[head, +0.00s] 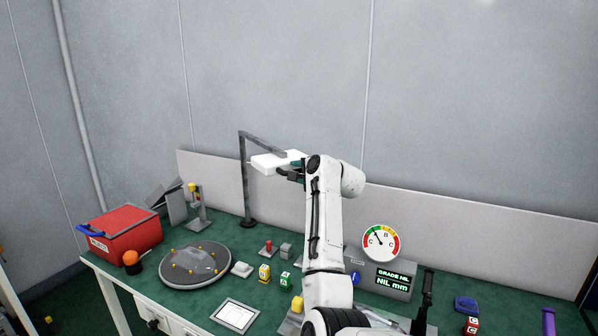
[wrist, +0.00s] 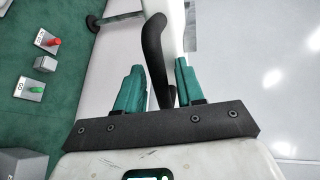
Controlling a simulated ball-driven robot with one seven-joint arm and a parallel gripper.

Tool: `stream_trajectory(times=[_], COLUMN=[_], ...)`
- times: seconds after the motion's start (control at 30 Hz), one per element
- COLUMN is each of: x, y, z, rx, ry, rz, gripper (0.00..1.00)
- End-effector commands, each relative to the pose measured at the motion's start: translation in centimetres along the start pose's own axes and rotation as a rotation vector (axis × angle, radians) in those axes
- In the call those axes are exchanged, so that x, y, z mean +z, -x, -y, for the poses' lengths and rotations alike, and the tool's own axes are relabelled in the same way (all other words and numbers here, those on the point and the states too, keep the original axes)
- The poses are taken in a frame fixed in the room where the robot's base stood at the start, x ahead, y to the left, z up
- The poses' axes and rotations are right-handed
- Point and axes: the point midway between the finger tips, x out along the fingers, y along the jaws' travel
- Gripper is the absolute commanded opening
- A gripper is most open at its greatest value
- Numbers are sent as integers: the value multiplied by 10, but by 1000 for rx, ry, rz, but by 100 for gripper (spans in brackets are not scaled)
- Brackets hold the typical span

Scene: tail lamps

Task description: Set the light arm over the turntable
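The light arm (head: 243,180) is a grey post at the back of the bench with a horizontal bar and a white lamp panel (head: 268,163). The panel points toward my gripper (head: 287,172), at its right end. In the wrist view a black curved handle (wrist: 154,50) reaches between the two teal fingers of my gripper (wrist: 157,85). The fingers stand apart, with narrow gaps showing beside the handle. The white panel (wrist: 175,20) shows behind it. The turntable (head: 178,274), a grey disc with a lens-shaped part and yellow pegs, lies front left of the post; the panel is not above it.
A red box (head: 125,232) and an orange ball (head: 130,258) stand left of the turntable. A red button (head: 268,247), small blocks (head: 264,272) and a white tablet (head: 235,315) lie to its right. A dial gauge (head: 381,243) stands right of my arm. A low panel backs the bench.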

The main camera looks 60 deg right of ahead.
Motion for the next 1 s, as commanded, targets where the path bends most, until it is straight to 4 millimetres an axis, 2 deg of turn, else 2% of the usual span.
stream_trajectory(times=[0.17, 0.53, 1.0], x=[0, 0, 1], y=[0, 0, 0], z=[0, 0, -1], rx=[0, 0, 2], ry=[0, 0, 0], rz=[0, 0, -1], gripper=[37, 1, 0])
